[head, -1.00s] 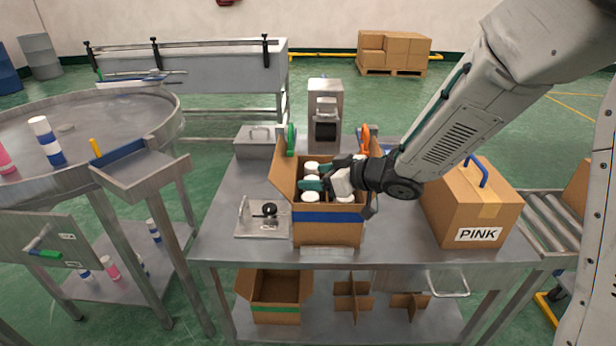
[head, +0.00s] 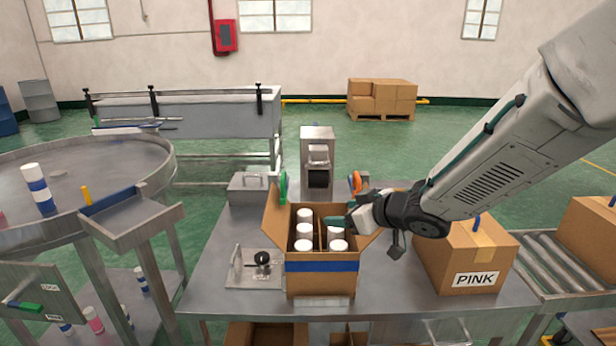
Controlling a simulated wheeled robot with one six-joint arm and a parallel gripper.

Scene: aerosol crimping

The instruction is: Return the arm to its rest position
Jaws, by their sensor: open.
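My gripper (head: 345,222) is open, above the right side of an open cardboard box with a blue band (head: 322,267). Its fingers are teal-tipped and point left; I see nothing between them. The box stands on the steel table (head: 215,275) and holds several white-topped cans (head: 304,230) in two rows with a cardboard divider between. The gripper hides part of the right row and the right flap. My arm reaches in from the upper right.
A closed box marked PINK (head: 448,262) stands on the right of the table beside a roller conveyor (head: 545,262). A crimping machine (head: 318,150) stands at the back. A small fixture (head: 250,268) is left of the box. A round table (head: 120,160) stands at the left.

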